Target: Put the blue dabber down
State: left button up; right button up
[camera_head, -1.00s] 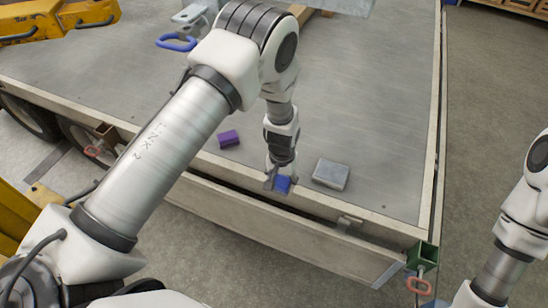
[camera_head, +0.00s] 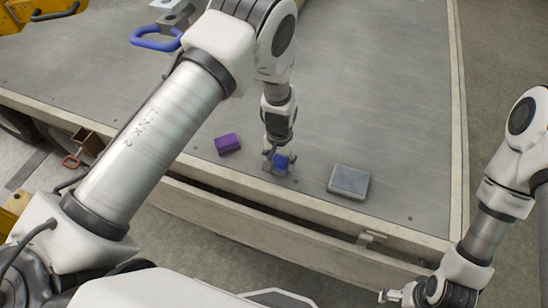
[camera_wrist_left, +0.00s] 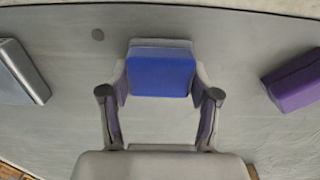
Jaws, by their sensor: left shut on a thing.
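The blue dabber (camera_head: 281,161) is a small block with a blue face, seen low over the trailer bed (camera_head: 330,110) near its front edge. My left gripper (camera_head: 277,166) points down and is shut on it. In the left wrist view the blue dabber (camera_wrist_left: 160,76) sits between the two fingers of my left gripper (camera_wrist_left: 160,92), with a grey part along its far side. I cannot tell whether its underside touches the bed. My right gripper (camera_head: 390,296) is at the bottom right, away from the bed, too small to read.
A purple block (camera_head: 228,143) lies left of the dabber, and a grey metal-topped block (camera_head: 349,181) lies to its right. A blue-handled grey tool (camera_head: 158,42) stands further back. The bed has a pale raised edge (camera_head: 300,203).

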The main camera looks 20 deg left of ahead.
aim_at(279, 158)
pick_arm(q)
jog(key=shift+w, duration=0.1)
jog(key=shift+w+f, duration=0.1)
jog(key=shift+f, duration=0.15)
jog(key=o, duration=1)
jog(key=shift+r, duration=0.1)
notch_tip(279, 158, up, 12)
jog(key=shift+r+b, duration=0.1)
jog(key=shift+b, duration=0.3)
